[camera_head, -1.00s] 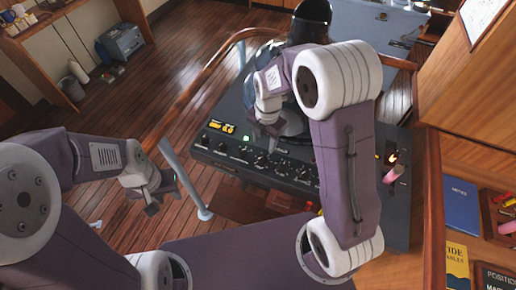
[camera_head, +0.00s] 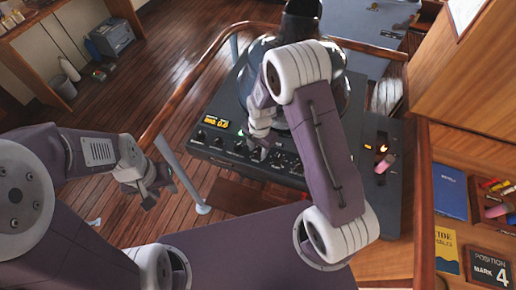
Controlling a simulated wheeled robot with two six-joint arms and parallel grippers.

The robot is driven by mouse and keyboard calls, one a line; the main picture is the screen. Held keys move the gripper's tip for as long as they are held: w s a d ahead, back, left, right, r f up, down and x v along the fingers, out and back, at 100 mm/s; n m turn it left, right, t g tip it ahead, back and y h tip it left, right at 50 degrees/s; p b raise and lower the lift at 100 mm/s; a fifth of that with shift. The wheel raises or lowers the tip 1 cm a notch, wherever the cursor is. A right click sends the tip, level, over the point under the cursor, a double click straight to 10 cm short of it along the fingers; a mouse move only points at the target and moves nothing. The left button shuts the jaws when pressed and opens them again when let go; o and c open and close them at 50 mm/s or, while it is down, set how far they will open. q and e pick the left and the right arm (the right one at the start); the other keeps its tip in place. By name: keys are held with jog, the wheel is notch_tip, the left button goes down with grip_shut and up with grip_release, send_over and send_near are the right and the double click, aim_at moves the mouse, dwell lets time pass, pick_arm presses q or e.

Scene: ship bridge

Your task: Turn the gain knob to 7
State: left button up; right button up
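A dark control console (camera_head: 205,160) fills the middle, with a row of black knobs (camera_head: 219,142) along its near edge. The knob labels are too small to read, so I cannot tell which is the gain knob. A small amber display (camera_head: 216,122) sits above the left knobs; its digits are blurred. My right gripper (camera_head: 259,153) points down at the knob row, right of the leftmost knobs. Its fingertips are small and partly merge with the dark panel; I cannot tell whether it touches a knob. My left gripper (camera_head: 158,190) hangs empty left of the console, fingers apart.
A wooden rail (camera_head: 185,87) on posts runs around the console. A lit orange control and a pink-topped lever (camera_head: 385,163) are on the console's right. A wooden shelf at the right holds a blue book (camera_head: 450,191), a yellow book (camera_head: 446,250) and a sign (camera_head: 490,268).

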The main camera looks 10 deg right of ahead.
grip_shut()
